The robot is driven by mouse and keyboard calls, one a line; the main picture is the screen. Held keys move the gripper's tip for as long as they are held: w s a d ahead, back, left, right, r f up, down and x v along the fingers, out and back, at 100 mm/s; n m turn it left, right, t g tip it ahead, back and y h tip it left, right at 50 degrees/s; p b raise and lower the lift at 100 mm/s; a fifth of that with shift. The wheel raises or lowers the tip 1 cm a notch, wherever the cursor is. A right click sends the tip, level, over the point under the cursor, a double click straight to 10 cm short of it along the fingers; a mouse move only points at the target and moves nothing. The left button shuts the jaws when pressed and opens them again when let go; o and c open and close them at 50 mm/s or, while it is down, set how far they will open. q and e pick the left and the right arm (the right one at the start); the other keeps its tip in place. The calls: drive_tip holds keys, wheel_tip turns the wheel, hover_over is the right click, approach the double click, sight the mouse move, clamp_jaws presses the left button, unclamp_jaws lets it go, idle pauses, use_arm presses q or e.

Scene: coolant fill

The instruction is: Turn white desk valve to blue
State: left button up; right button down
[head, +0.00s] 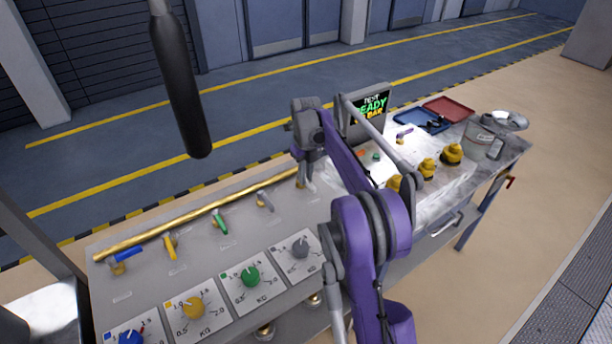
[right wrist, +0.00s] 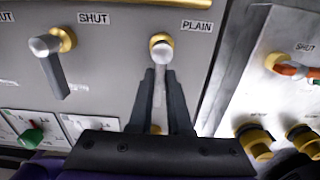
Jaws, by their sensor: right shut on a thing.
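The white desk valve (right wrist: 160,48) has a pale handle on a brass fitting below the gold pipe. Its handle points down toward my gripper in the right wrist view, beside the "PLAIN" label (right wrist: 197,26). My right gripper (right wrist: 163,78) is shut on this handle, one dark finger on each side. In the head view my right gripper (head: 304,180) is over the right end of the valve row, and it hides part of the valve. No blue mark shows near this valve. My left gripper is not in view.
Blue (head: 127,254), yellow (head: 170,245), green (head: 219,221) and grey (head: 264,201) valves line the desk to the left. Dials sit in front of them.

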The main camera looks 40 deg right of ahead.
drive_tip(key=c, duration=0.9)
unclamp_jaws()
drive_tip(key=shift+o, duration=0.2)
wheel_tip(320, 180, up, 11)
drive_tip(key=p, duration=0.1)
drive_tip(key=shift+f, duration=0.1)
